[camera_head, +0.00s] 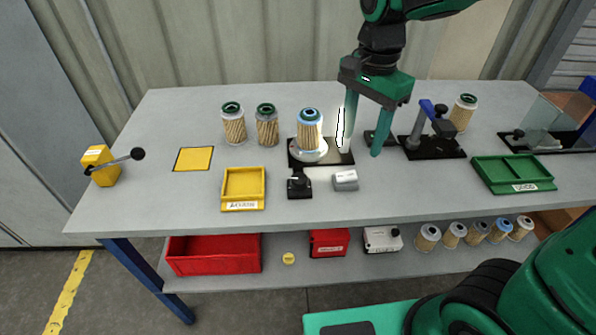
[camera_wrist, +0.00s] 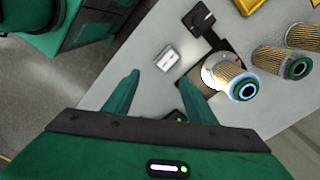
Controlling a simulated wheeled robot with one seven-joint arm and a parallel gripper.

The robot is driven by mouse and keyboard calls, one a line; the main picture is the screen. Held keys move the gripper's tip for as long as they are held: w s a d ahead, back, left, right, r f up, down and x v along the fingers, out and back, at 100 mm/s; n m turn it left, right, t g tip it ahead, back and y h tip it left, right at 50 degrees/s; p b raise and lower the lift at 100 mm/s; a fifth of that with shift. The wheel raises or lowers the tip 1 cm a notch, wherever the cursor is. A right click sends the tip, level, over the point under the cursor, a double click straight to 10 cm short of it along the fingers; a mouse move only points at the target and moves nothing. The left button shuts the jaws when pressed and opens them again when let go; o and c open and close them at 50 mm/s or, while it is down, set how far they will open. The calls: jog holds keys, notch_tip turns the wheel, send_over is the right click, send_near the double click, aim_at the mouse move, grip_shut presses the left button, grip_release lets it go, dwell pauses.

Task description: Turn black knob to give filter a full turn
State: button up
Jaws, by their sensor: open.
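The black knob (camera_head: 299,183) sits on a small black box at the front of the bench, joined by a black strip to the filter stand. It also shows in the wrist view (camera_wrist: 201,18). A filter with a blue ring (camera_head: 310,130) stands upright on a round pale turntable (camera_head: 309,154); the wrist view shows it too (camera_wrist: 232,80). My gripper (camera_head: 361,150) is open and empty, pointing down to the right of the filter and behind the knob. In the wrist view my fingertips (camera_wrist: 159,79) are apart with nothing between them.
A small grey box (camera_head: 345,180) lies right of the knob. A yellow tray (camera_head: 243,187) lies left of it. Two green-topped filters (camera_head: 233,125) stand behind left. A black-based clamp (camera_head: 433,143) and a green tray (camera_head: 512,174) stand to the right.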

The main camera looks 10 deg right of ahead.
jog(key=m, duration=0.1)
send_over(300, 178)
jog(key=shift+m, duration=0.3)
notch_tip(300, 178, down, 11)
jog(key=shift+f, duration=0.1)
jog(key=c, duration=1)
